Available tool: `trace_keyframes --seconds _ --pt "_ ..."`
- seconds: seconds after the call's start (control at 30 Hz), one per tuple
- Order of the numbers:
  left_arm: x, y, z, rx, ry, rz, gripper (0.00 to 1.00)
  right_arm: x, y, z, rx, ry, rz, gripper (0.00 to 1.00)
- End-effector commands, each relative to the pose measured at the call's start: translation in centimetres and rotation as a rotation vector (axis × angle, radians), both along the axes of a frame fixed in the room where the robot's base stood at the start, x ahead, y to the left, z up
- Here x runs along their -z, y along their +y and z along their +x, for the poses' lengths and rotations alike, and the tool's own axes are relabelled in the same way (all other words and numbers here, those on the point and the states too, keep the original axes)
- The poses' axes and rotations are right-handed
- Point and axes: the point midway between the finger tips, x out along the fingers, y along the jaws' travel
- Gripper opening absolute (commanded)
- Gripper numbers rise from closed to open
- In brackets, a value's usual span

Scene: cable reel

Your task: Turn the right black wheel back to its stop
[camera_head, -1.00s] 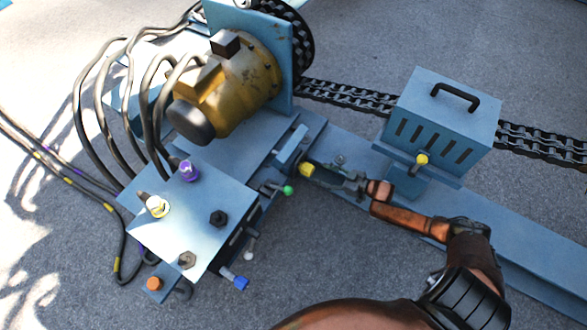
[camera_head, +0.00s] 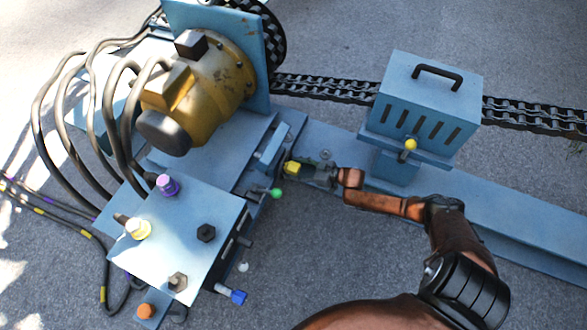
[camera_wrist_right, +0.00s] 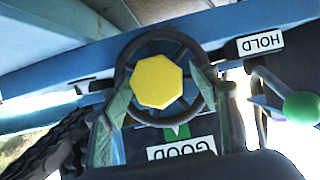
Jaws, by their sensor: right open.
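The black wheel (camera_wrist_right: 122,82) with a yellow hub (camera_wrist_right: 156,82) fills the middle of the right wrist view. In the head view its yellow hub (camera_head: 291,168) shows beside the blue beam, and the black rim is too small to make out. My right gripper (camera_wrist_right: 162,92) is open, with one greenish finger on each side of the wheel; I cannot tell whether they touch the rim. It also shows in the head view (camera_head: 312,173), reaching in from the right. A "GOOD" label (camera_wrist_right: 182,149) and a green mark sit below the hub. My left gripper is out of view.
A green-tipped lever (camera_head: 276,193) is close to the wheel, near a "HOLD" label (camera_wrist_right: 260,43). A blue box with bolts (camera_head: 180,240) is at lower left, and a yellow motor (camera_head: 205,85) stands behind. A vented blue box (camera_head: 425,100) stands at right.

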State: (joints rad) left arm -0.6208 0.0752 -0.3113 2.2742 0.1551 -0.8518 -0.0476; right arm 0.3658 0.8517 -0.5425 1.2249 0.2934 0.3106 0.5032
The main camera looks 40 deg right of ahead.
Motion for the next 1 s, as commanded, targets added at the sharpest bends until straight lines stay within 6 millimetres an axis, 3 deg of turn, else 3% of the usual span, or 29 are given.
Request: trace_keyframes --seconds 0.07,0.83,1.0 --pt "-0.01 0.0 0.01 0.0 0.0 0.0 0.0 -0.02 0.01 0.0 0.0 0.0 0.0 0.55" --pt "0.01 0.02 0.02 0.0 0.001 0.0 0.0 0.02 -0.03 -0.03 0.0 0.0 0.0 0.02" --pt "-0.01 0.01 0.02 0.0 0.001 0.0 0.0 0.02 -0.05 -0.05 0.001 0.0 0.0 0.0"
